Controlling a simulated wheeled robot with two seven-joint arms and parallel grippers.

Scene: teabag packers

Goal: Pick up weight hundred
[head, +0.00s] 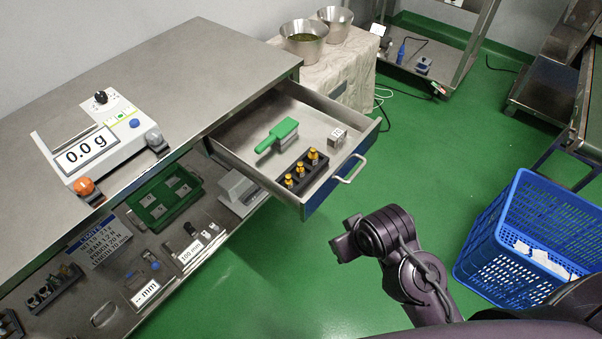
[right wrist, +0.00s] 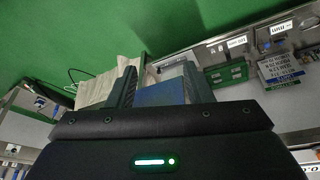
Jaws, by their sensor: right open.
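Three brass weights stand upright in a row in a black holder (head: 322,168) inside the open drawer (head: 232,150), in the head view. The far weight (head: 313,157) looks largest, then the middle weight (head: 300,169), then the near weight (head: 289,181). Their markings are too small to read, so I cannot tell which is the hundred. My right gripper (head: 346,242) is in front of the drawer, apart from it and over the green floor. In the right wrist view my right gripper (right wrist: 160,88) is open, with a blue surface beyond its fingers. My left gripper is out of view.
The drawer also holds a green-handled brush (head: 278,136) and a small block marked 10 (head: 338,136). The drawer handle (head: 350,170) sticks out towards me. A scale (head: 95,145) reading 0.0 g stands on the worktop. A blue crate (head: 520,235) is at the right.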

